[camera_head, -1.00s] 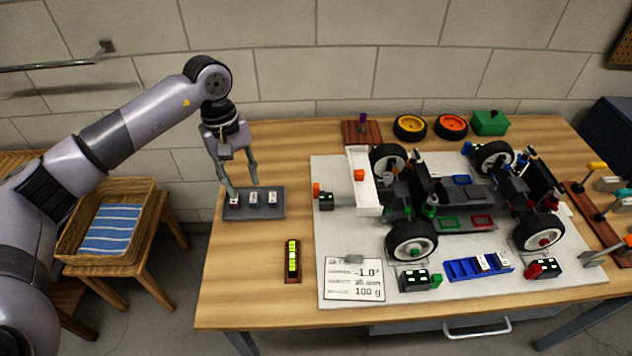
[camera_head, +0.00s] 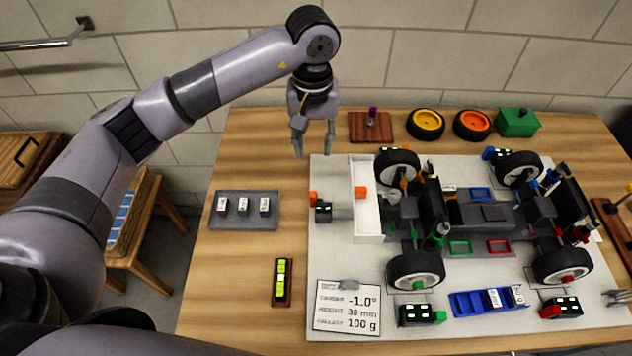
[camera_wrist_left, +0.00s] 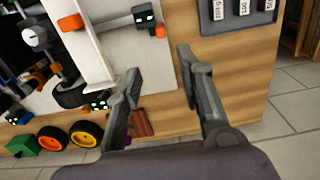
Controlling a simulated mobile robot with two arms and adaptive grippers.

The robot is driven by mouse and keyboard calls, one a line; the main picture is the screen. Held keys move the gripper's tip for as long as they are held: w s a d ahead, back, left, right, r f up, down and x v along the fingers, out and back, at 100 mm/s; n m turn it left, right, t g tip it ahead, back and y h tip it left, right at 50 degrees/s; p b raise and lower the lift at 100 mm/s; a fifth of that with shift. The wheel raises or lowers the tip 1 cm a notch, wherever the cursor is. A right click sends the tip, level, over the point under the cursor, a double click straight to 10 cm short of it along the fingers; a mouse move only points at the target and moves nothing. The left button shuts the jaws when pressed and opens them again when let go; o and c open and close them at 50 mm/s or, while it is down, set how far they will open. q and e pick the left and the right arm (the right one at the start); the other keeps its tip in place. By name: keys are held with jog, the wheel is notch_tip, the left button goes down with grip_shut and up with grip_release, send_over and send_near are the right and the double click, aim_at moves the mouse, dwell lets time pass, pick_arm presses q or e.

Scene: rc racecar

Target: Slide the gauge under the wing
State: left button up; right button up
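The wing is the white channel-shaped bar (camera_head: 366,205) across the left end of the car; it also shows in the wrist view (camera_wrist_left: 92,50). My left gripper (camera_head: 314,148) is behind and left of the wing, above the table. Its two fingers are apart with nothing between them, as the wrist view (camera_wrist_left: 158,72) also shows. I cannot tell which piece is the gauge; small labelled blocks (camera_head: 492,298) sit in a blue holder (camera_head: 466,303) in front of the car. A grey tip (camera_head: 616,297) at the right edge may be my right gripper.
A grey tray (camera_head: 228,225) with three labelled blocks lies at left. A yellow-green level (camera_head: 282,280) and a setup card (camera_head: 347,322) are in front. Behind are a purple-knobbed wooden block (camera_head: 362,128), yellow (camera_head: 425,122) and orange (camera_head: 472,124) wheels, and a green box (camera_head: 517,122).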

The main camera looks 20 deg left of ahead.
pick_arm(q)
jog(key=p, duration=0.1)
send_over(313, 193)
notch_tip(313, 193, down, 5)
notch_tip(313, 193, down, 10)
jog(key=shift+s+r+p, duration=0.1)
jog(key=shift+r+p, duration=0.1)
jog(key=shift+p, duration=0.5)
jog(key=shift+f, duration=0.7)
grip_shut()
pick_arm(e)
jog(key=s+r, duration=0.2)
jog(key=shift+d+r, duration=0.1)
jog(key=shift+r, duration=0.2)
